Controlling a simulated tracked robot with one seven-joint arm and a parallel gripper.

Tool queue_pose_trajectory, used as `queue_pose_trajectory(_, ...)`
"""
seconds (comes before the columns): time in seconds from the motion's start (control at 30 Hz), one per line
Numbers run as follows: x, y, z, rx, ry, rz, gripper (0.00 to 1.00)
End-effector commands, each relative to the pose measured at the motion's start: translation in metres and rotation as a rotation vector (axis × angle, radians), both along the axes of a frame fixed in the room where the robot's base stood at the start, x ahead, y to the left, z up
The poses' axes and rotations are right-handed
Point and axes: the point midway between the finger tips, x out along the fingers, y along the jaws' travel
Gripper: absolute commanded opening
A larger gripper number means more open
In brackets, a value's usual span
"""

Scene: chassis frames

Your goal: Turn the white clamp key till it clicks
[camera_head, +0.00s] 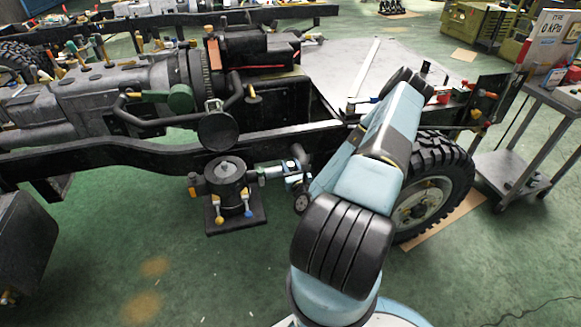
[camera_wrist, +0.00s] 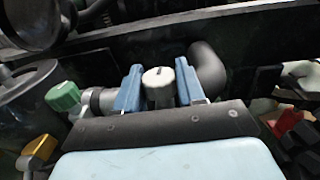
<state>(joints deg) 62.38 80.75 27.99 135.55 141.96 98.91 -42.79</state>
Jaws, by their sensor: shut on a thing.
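The white clamp key (camera_wrist: 158,86) stands between the two blue fingers of my gripper (camera_wrist: 159,88) in the wrist view. The fingers are shut on it, one on each side. The key sits on a pipe run, with a grey ring fitting and a green knob (camera_wrist: 63,96) on the left and a dark pipe elbow (camera_wrist: 206,70) on the right. In the head view my arm reaches down to this pipe (camera_head: 270,172) beside a black canister (camera_head: 228,187); I cannot make out the key there.
A dark chassis rail (camera_head: 100,152) runs just behind the pipe. A large tyre (camera_head: 450,172) stands right of my arm, and a grey cart (camera_head: 520,155) farther right. Yellow and blue-tipped levers stick out low on the canister. Green floor is open in front.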

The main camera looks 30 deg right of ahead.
Motion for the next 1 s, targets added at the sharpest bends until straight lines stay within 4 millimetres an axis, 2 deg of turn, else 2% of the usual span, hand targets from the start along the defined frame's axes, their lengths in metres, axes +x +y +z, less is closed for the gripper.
queue_pose_trajectory(0.2,0.002,0.000,0.004,-0.001,-0.011,0.001,0.08)
queue_pose_trajectory(0.23,0.002,0.000,0.004,-0.001,-0.011,0.001,0.41)
queue_pose_trajectory(0.43,0.002,0.000,0.004,-0.001,-0.012,0.002,0.59)
queue_pose_trajectory(0.57,-0.006,0.002,0.003,0.000,-0.010,0.001,0.59)
queue_pose_trajectory(0.67,-0.022,0.006,0.003,0.002,-0.006,0.003,0.59)
queue_pose_trajectory(1.0,-0.098,0.019,0.005,0.005,-0.005,-0.011,0.59)
